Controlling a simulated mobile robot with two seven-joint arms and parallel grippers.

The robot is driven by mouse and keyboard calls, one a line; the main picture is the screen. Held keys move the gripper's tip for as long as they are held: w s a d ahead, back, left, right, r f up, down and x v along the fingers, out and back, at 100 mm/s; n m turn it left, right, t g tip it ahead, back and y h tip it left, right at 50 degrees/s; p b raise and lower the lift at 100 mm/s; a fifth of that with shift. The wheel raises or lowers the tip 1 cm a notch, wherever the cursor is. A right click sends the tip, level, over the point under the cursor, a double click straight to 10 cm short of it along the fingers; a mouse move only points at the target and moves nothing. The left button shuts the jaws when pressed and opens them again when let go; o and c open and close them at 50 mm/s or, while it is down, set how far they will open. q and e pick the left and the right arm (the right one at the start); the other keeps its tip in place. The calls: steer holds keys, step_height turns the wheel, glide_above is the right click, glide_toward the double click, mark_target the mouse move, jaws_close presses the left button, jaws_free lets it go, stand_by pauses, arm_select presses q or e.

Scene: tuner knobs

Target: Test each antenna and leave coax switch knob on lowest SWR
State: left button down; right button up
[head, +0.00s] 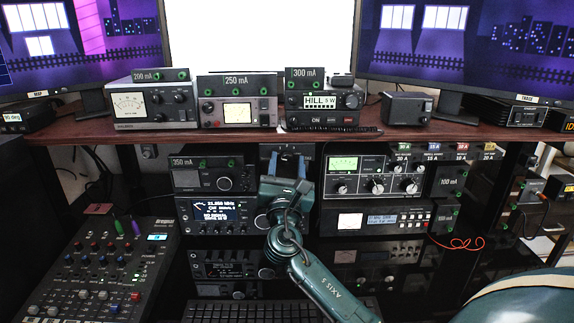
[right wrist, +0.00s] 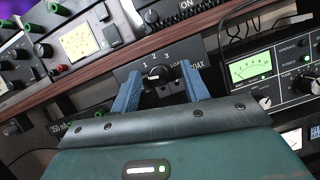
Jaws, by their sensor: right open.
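The coax switch is a dark box under the shelf edge, with a black round knob (right wrist: 156,76) and the marks 1, 2, 3 and LOAD above it in the right wrist view. I cannot tell which mark the knob points to. My right gripper (head: 286,163) is open in front of the switch. In the right wrist view its blue fingers (right wrist: 161,86) stand apart on either side of the knob, with gaps showing. In the head view the gripper mostly hides the switch. A tuner with a lit green meter (head: 343,163) sits just right; its needle is too small to read. My left gripper is out of view.
The wooden shelf (head: 225,135) runs close above the gripper. A radio with a blue display (head: 212,215) stands left of my right arm, a grey unit (head: 372,221) right. A mixer (head: 95,270) lies lower left, a keyboard (head: 235,311) in front. A red wire (head: 455,243) hangs right.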

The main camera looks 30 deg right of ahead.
steer(key=shift+c, duration=0.6)
steer(key=c, duration=0.9)
steer(key=shift+o, duration=0.2)
steer(key=shift+f+m+b, duration=0.1)
steer(key=shift+m+b, duration=0.2)
steer(key=shift+m, duration=0.2)
steer(key=m+g, duration=0.1)
steer(key=m, duration=0.1)
steer(key=m+h+b, duration=0.1)
steer(key=m, duration=0.1)
steer(key=shift+a+g+h, duration=0.15)
steer(key=shift+g+h, duration=0.15)
steer(key=shift+g, duration=0.1)
steer(key=shift+w+m+g+h+b, duration=0.15)
steer(key=shift+m+g+b, duration=0.4)
steer(key=shift+m, duration=0.85)
steer(key=shift+s+m+g+h+b, duration=0.1)
steer(key=shift+m+g+h+b, duration=0.15)
steer(key=shift+m+g, duration=0.9)
steer(key=shift+m+t, duration=0.3)
steer(key=shift+m, duration=0.05)
steer(key=o, duration=1)
steer(key=shift+r, duration=0.2)
